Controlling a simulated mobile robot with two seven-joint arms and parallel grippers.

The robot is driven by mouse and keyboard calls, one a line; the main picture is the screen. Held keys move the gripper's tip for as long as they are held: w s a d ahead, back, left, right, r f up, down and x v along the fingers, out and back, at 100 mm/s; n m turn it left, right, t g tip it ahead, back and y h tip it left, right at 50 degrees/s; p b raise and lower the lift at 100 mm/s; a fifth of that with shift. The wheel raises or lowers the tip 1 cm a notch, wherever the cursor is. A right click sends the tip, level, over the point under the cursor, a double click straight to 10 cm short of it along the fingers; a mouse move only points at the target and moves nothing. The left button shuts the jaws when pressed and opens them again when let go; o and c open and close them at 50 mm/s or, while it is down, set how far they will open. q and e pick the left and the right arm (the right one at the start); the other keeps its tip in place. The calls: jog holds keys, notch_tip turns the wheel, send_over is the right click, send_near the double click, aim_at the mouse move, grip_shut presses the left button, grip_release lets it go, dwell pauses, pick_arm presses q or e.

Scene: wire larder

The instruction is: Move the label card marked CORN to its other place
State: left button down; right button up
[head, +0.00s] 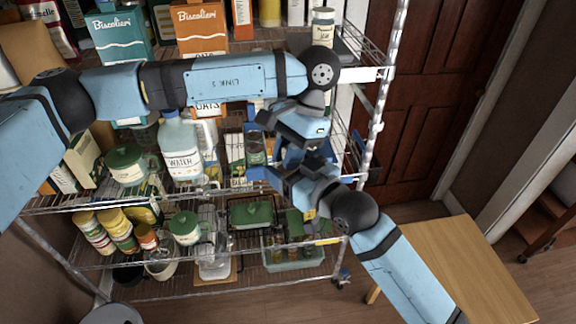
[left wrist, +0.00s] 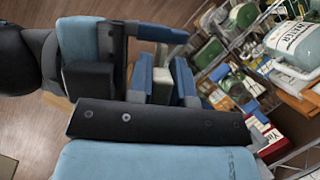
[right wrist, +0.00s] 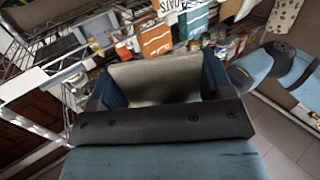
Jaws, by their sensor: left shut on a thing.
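My left gripper (head: 284,148) and my right gripper (head: 272,172) are close together in front of the shelving in the head view. In the left wrist view the left gripper (left wrist: 163,78) is shut on a small grey thing (left wrist: 162,88) between its blue fingers. In the right wrist view the right gripper (right wrist: 160,80) has its fingers wide apart, with a plain grey-beige panel (right wrist: 155,78) between them. The panel may be the back of the label card; no CORN lettering is readable. I cannot tell whether the right fingers touch it.
The wire shelf (head: 60,205) is crowded with boxes, jars and a water bottle (head: 181,150). Below stand green-lidded containers (head: 250,213) and several cans (head: 118,225). A wooden table (head: 470,265) is at the right, by a brown door (head: 435,90). Bare floor lies between.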

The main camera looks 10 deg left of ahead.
pick_arm(q)
jog(key=c, duration=1)
grip_release()
pick_arm(e)
jog(key=shift+s+a, duration=0.15)
pick_arm(q)
jog(key=shift+r, duration=0.1)
